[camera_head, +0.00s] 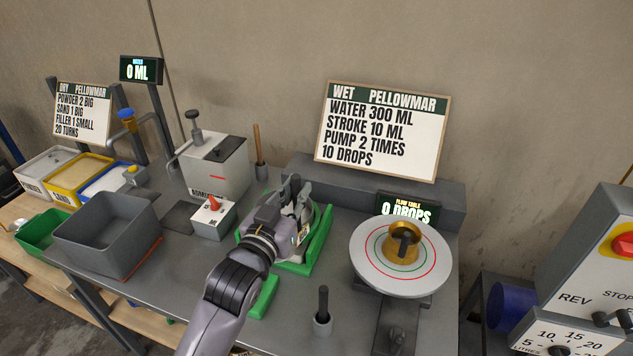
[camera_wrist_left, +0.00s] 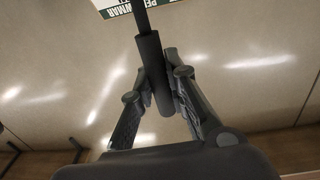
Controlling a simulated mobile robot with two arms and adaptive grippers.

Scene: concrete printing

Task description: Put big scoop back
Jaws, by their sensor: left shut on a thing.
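My left gripper (camera_head: 297,195) is above the green-edged holder (camera_head: 318,243) in the middle of the bench. In the left wrist view its fingers (camera_wrist_left: 160,85) are shut on a dark round handle (camera_wrist_left: 152,62) with a thinner shaft running up out of the picture. I take this for the big scoop's handle; its bowl is out of the wrist view and is not clear in the head view. The gripper and arm hide part of the green holder. My right gripper is not in view.
A grey bin (camera_head: 105,240), a red-lever box (camera_head: 213,215) and a grey machine (camera_head: 215,165) stand left. The flow table (camera_head: 365,262) with a brass cone (camera_head: 401,247) is right. A dark handle (camera_head: 323,300) stands upright in a cup (camera_head: 322,326) in front.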

